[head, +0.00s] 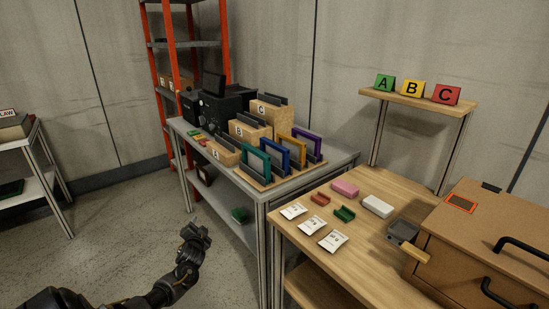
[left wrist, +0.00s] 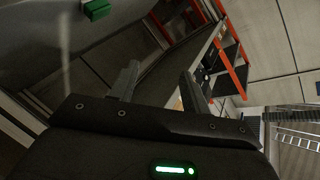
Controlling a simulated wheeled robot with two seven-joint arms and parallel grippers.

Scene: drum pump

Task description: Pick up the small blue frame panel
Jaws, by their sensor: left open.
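The small blue frame panel (head: 294,143) stands upright in a dark slotted holder on the grey table, between a teal frame (head: 257,152) and a yellow frame (head: 308,134). Its lower part is partly hidden. My left gripper (head: 195,230) is low in front of the table, over the floor, well apart from the panel. In the left wrist view the two fingers of my left gripper (left wrist: 160,82) are spread with nothing between them. The blue panel is not recognisable in that view. My right gripper is not in view.
Wooden blocks lettered A, B and C stand behind the frames. A wooden table (head: 376,262) with cards, small blocks and a brown box (head: 480,250) is at the right. Floor left of my gripper is clear.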

